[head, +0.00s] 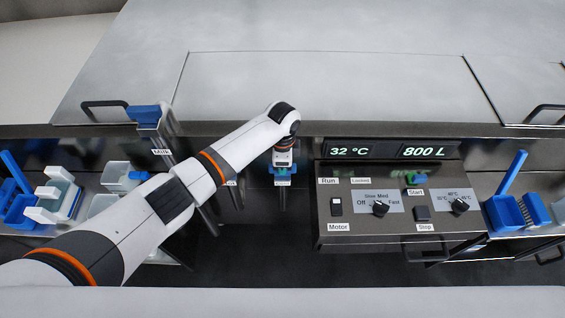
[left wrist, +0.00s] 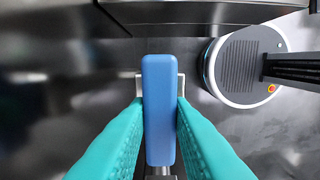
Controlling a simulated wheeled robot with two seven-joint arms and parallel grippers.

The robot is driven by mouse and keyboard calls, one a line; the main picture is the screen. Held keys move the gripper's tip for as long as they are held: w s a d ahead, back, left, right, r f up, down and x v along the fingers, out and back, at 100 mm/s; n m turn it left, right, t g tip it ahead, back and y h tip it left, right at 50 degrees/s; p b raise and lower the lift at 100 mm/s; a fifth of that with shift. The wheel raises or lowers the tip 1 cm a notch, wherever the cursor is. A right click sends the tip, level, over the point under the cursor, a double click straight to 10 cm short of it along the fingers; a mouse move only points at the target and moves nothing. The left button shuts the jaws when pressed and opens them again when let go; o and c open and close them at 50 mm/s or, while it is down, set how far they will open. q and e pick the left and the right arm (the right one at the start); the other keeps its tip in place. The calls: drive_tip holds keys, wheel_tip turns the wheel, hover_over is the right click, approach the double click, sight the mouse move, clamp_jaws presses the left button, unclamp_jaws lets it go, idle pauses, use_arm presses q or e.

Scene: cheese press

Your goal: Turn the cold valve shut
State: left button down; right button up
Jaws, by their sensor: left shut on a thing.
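A blue valve handle (left wrist: 158,110) fills the middle of the left wrist view, its long side running up and down the picture. My left gripper's teal fingers (left wrist: 160,130) lie on both sides of it, shut on it. In the head view my left gripper (head: 283,176) is at the front of the vat, left of the control panel. There the wrist and fingers hide most of the handle. I take it for the cold valve; no readable label confirms this. My right gripper is in neither view.
A blue-handled Milk valve (head: 145,114) stands left of my left arm. The control panel (head: 325,180), reading 32 °C and 800 L, is close on the right. Side shelves hold white and blue containers (head: 508,214). Dark floor is open below.

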use_arm(q)
drive_tip(key=c, duration=1.3)
unclamp_jaws()
wheel_tip(320, 180, up, 12)
drive_tip(key=shift+r+b, duration=0.1)
drive_tip(key=shift+b, duration=0.8)
